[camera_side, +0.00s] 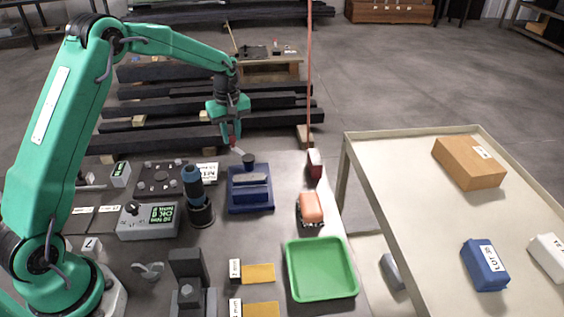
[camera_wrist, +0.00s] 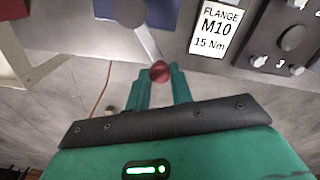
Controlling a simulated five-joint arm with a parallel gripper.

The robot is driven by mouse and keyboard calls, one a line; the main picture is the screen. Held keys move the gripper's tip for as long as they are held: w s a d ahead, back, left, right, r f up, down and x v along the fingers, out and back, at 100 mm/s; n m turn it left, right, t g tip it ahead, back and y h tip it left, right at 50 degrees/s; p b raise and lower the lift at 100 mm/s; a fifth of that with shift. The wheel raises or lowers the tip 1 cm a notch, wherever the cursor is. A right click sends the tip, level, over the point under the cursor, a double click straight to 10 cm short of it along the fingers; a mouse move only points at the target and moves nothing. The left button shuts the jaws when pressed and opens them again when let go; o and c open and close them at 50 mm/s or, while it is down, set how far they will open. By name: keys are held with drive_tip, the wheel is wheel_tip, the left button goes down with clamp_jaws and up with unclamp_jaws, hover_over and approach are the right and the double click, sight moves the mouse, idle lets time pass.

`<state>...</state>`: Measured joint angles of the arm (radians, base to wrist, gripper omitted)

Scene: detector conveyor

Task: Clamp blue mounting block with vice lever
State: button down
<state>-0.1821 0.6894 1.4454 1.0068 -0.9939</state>
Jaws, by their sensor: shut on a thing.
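The dark blue vice (camera_side: 250,203) stands near the back edge of the bench, with a grey piece between its raised blue parts. I cannot clearly tell the mounting block from the vice body. A short pale lever rod (camera_side: 238,151) rises from a dark round pivot (camera_side: 249,160) at the vice's back. In the wrist view the lever rod (camera_wrist: 149,44) ends in a red ball knob (camera_wrist: 160,70). My gripper (camera_side: 232,139) is shut on this knob, its green fingers (camera_wrist: 160,80) on either side. A blue edge (camera_wrist: 172,12) shows at the top of the wrist view.
A dark bottle-like tool (camera_side: 194,190) stands left of the vice. An orange-topped item (camera_side: 312,207) and a green tray (camera_side: 320,268) lie to the right and front. A label card (camera_wrist: 212,28) lies beside the lever. A side table (camera_side: 400,190) holds boxes.

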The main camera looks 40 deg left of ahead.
drive_tip(key=shift+s+a+r+n, duration=0.1)
drive_tip(key=shift+s+n, duration=0.2)
drive_tip(key=shift+n, duration=0.2)
drive_tip(key=c, duration=1.2)
unclamp_jaws()
drive_tip(key=shift+c, duration=0.2)
drive_tip(key=shift+r, duration=3.85)
